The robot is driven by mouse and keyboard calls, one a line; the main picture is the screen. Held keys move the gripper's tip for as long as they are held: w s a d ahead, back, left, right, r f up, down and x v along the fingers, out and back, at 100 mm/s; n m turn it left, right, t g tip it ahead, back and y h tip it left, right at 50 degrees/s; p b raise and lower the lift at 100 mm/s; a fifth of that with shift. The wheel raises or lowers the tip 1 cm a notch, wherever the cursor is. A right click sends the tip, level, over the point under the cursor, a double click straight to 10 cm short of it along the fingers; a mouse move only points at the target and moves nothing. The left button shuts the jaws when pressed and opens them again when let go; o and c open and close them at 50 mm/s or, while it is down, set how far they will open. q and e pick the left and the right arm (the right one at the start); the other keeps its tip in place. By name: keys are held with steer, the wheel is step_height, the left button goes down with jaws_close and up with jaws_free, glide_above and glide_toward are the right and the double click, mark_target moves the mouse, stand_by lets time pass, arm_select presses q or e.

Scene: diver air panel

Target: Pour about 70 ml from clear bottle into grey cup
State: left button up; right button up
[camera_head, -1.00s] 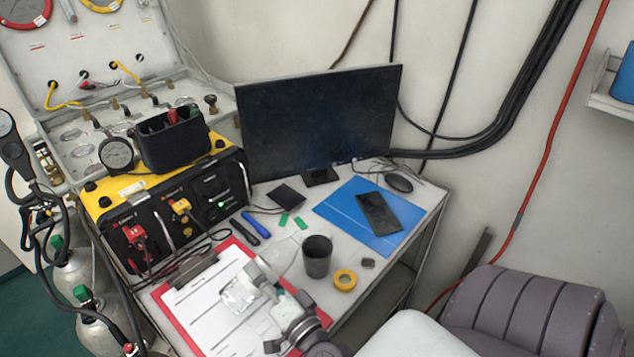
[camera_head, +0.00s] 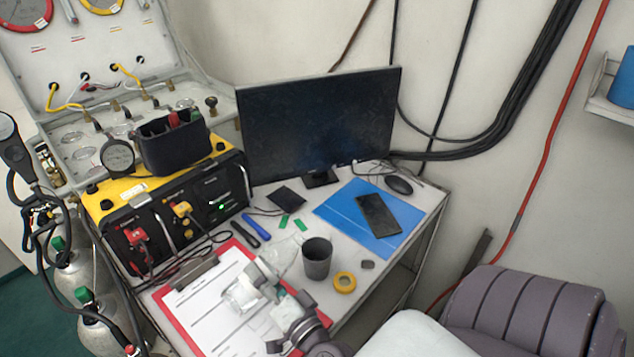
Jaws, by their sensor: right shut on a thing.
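The grey cup (camera_head: 317,262) stands upright on the desk, right of the clipboard. My right gripper (camera_head: 262,290) is above the clipboard, left of and nearer than the cup, and is shut on the clear bottle (camera_head: 283,253). The bottle is see-through and hard to outline; it looks tilted, with its upper end close to the cup's left rim. I cannot tell whether liquid is flowing or how much is in the cup. My left gripper is not in view.
A red clipboard (camera_head: 172,318) lies under my right gripper. Yellow tape (camera_head: 344,282) and a small dark block (camera_head: 367,265) lie right of the cup.

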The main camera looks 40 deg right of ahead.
mark_target(284, 274)
steer(key=r+n+p, duration=0.1)
steer(key=d+r+n+p, duration=0.1)
steer(key=n+p, duration=0.1)
steer(key=shift+d+p, duration=0.3)
steer(key=n, duration=0.1)
steer(key=d+f+n, duration=0.1)
steer(key=shift+s+d+f+n+p, duration=0.15)
steer(key=shift+f+n+p, duration=0.1)
steer(key=shift+n+p, duration=0.15)
steer(key=n+p, duration=0.1)
steer(key=p, duration=0.1)
steer(key=r+n+p, duration=0.1)
steer(key=n, duration=0.1)
steer(key=shift+g+y+p, duration=0.3)
steer(key=shift+p, duration=0.1)
steer(key=n, duration=0.1)
steer(key=n+p, duration=0.1)
steer(key=shift+d+f+n, duration=0.15)
steer(key=shift+f+n, duration=0.05)
steer(key=shift+n, duration=0.2)
steer(key=shift+d+f+n+p, duration=0.2)
steer(key=shift+f+n+p, duration=0.15)
steer(key=shift+n, duration=0.45)
